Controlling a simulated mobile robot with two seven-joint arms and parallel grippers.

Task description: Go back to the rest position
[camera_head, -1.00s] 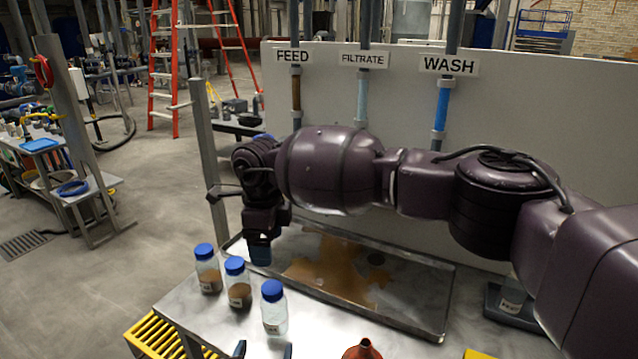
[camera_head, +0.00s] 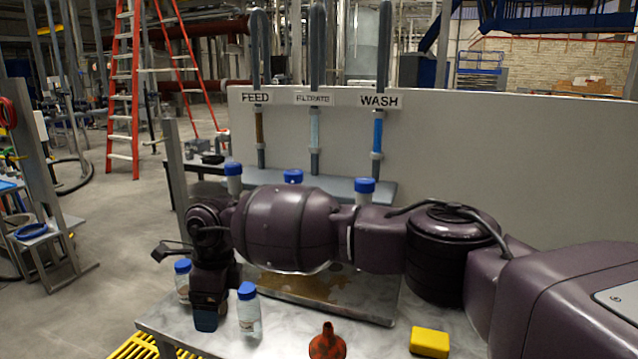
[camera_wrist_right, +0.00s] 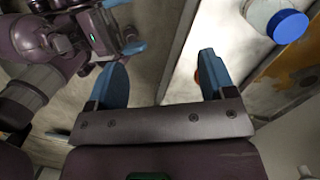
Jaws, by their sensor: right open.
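My right arm reaches in from the right across the head view. Its open gripper (camera_head: 206,320) points down at the front left of the metal table, empty, beside a clear jar with a blue cap (camera_head: 249,315). In the right wrist view my right gripper (camera_wrist_right: 163,78) shows two blue fingers well apart with nothing between them. A blue-capped jar (camera_wrist_right: 287,27) shows beyond the right finger. Purple parts at the upper left of that view look like my left arm and gripper (camera_wrist_right: 130,42); the finger state is unclear. The left gripper does not show in the head view.
Another jar (camera_head: 183,285) stands behind my gripper. Three blue-capped jars (camera_head: 233,178) stand behind my arm, near the panel (camera_head: 480,160). A stained tray (camera_head: 345,308), orange funnel (camera_head: 327,345) and yellow block (camera_head: 430,342) are on the table. Open floor lies left.

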